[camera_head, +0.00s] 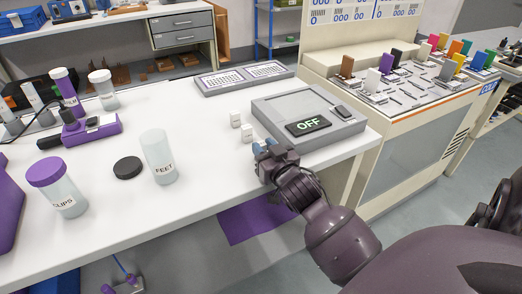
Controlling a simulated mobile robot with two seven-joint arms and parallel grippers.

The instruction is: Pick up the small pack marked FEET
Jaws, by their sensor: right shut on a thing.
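My right gripper (264,151) is low over the white table at its front right, in front of the grey device. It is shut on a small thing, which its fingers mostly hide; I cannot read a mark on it. Two small white packs (235,119) (247,131) stand just beyond, to the gripper's left; their marks are too small to read. A clear open jar labelled FEET (161,160) stands upright left of the gripper. A black lid (128,167) lies on the table beside the jar. My left gripper is not in view.
The grey device (308,118) showing OFF stands close behind the gripper. A jar with a purple lid (60,190) stands at the left, near a purple tool stand (92,130). The table between jar and gripper is clear.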

